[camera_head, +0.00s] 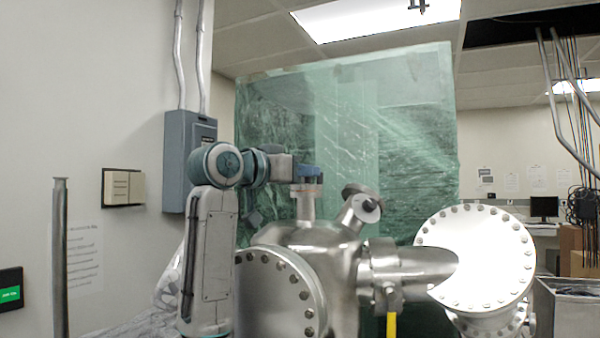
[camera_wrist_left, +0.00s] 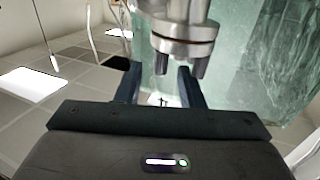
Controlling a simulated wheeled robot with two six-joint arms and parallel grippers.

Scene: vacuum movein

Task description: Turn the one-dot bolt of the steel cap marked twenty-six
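My left gripper (camera_head: 308,172) is at the small flanged cap (camera_head: 306,188) on top of the upright port of the steel chamber (camera_head: 310,237). In the left wrist view my left gripper (camera_wrist_left: 158,70) has its two dark fingers apart, with a gap between them. A bolt (camera_wrist_left: 160,63) shows in line with that gap; I cannot tell whether the fingers touch it. Another bolt (camera_wrist_left: 198,68) of the same steel flange (camera_wrist_left: 182,28) shows to the right of the right finger. No number or dot mark can be read. My right gripper is not in view.
A tilted port (camera_head: 361,203) stands just right of the upright one. Large bolted flanges, one at front left (camera_head: 280,295) and one at right (camera_head: 480,255), flank the chamber. A green translucent panel (camera_head: 350,130) stands behind. A grey electrical box (camera_head: 188,150) is on the wall behind my arm.

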